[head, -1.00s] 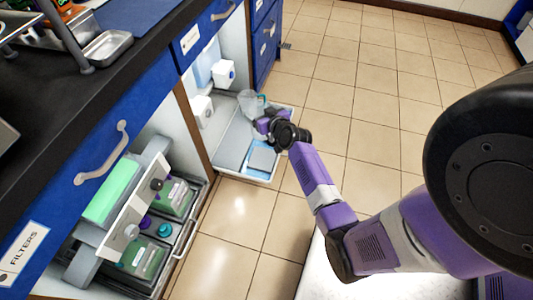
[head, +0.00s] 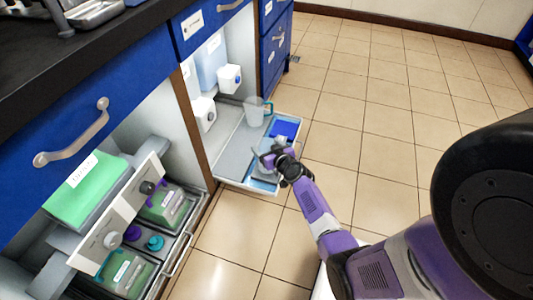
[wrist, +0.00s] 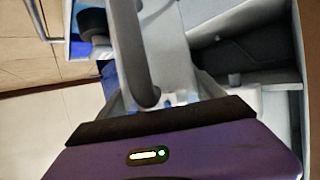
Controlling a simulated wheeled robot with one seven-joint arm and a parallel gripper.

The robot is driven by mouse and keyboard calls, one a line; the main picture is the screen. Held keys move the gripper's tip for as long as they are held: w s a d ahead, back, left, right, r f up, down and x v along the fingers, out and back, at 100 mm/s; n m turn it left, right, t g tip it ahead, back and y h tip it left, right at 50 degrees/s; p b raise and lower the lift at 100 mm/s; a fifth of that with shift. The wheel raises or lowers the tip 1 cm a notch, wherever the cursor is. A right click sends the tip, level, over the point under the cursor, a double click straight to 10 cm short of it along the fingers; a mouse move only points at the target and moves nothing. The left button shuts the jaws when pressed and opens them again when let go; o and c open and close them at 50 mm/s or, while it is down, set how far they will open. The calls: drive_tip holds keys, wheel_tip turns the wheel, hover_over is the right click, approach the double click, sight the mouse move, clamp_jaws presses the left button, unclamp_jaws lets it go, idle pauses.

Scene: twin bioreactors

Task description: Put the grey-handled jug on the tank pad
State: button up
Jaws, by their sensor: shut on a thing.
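The grey-handled jug (head: 262,151) is in my gripper (head: 277,159), over the front part of the pulled-out tray (head: 226,150). In the wrist view its grey handle (wrist: 130,45) runs down to the shut jaws, and its pale body lies behind the handle. My gripper hides part of the jug, and I cannot tell whether its base touches anything. A light blue pad (head: 262,184) lies at the tray's front, partly hidden under the jug and gripper. A darker blue pad (head: 286,128) lies farther back at the right. I cannot tell which is the tank pad.
A clear jug with a teal handle (head: 255,112) stands at the tray's back. White dispensers (head: 229,78) hang in the cabinet above. At left, another open drawer holds green-filled bioreactors (head: 165,205). The tiled floor (head: 375,150) to the right is clear.

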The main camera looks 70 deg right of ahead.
drive_tip(key=shift+f, duration=0.75)
drive_tip(key=shift+f+b, duration=0.2)
drive_tip(key=shift+b, duration=0.3)
drive_tip(key=o, duration=1.8)
drive_tip(key=shift+r, duration=0.2)
